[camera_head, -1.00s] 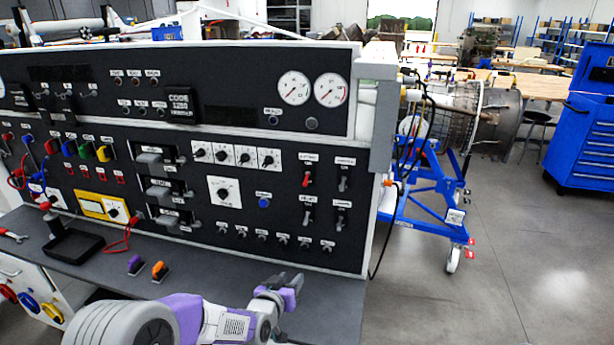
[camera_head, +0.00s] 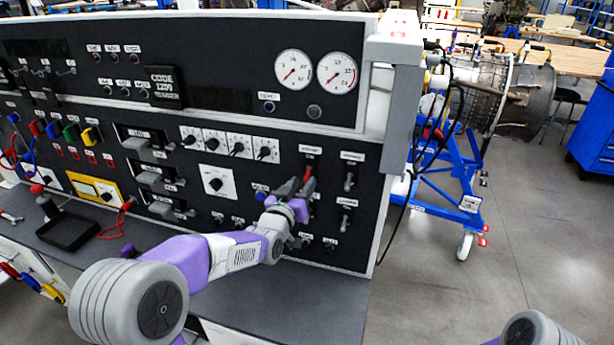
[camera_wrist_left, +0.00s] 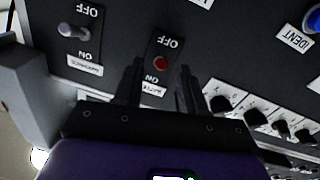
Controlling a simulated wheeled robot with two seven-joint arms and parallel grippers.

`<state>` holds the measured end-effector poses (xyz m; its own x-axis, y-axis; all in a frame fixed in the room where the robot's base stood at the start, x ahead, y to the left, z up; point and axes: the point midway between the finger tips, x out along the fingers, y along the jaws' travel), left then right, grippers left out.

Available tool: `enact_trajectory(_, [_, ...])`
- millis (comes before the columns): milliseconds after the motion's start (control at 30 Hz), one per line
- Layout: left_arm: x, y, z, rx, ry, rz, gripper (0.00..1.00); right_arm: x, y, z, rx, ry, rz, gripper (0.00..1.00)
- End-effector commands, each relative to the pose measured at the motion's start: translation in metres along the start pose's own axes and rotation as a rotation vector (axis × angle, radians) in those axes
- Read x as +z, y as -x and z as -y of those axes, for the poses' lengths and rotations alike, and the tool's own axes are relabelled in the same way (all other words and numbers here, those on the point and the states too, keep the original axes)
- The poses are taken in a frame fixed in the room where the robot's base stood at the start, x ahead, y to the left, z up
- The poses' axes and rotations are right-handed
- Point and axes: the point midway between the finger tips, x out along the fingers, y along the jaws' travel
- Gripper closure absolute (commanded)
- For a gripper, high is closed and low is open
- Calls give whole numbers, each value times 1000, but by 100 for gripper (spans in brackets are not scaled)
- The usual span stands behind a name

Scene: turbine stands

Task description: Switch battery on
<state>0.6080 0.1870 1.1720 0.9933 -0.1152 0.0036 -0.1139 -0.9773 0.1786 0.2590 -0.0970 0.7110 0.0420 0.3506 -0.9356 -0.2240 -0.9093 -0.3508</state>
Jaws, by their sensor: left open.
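The battery switch is a red-tipped toggle (camera_head: 308,172) on the upper right of the black panel, partly hidden behind my left gripper in the head view. In the left wrist view the red tip (camera_wrist_left: 160,62) shows between the finger lines, with upside-down ON and OFF marks beside it. Its tilt is hard to tell. My left gripper (camera_head: 300,187) is at the panel just below the toggle; its two fingers (camera_wrist_left: 159,85) are apart, with nothing between them clearly touched. My right gripper is out of view.
A grey toggle (camera_head: 349,181) stands right of the red one; it also shows in the wrist view (camera_wrist_left: 72,31). Rotary knobs (camera_head: 264,152) are to the left. A black tray (camera_head: 68,232) lies on the bench. A blue turbine stand (camera_head: 455,190) is beyond the panel's right edge.

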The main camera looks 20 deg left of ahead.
Motion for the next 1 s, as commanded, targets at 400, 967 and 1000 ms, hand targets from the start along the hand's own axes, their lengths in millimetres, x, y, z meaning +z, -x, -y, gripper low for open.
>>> enact_trajectory(400, [1, -36, 1, -1, -2, 1, 60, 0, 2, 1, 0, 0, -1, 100])
enact_trajectory(967, [1, -36, 0, 0, -1, 1, 100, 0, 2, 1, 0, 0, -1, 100])
enact_trajectory(1000, [1, -36, 0, 0, -1, 1, 100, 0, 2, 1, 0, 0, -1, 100])
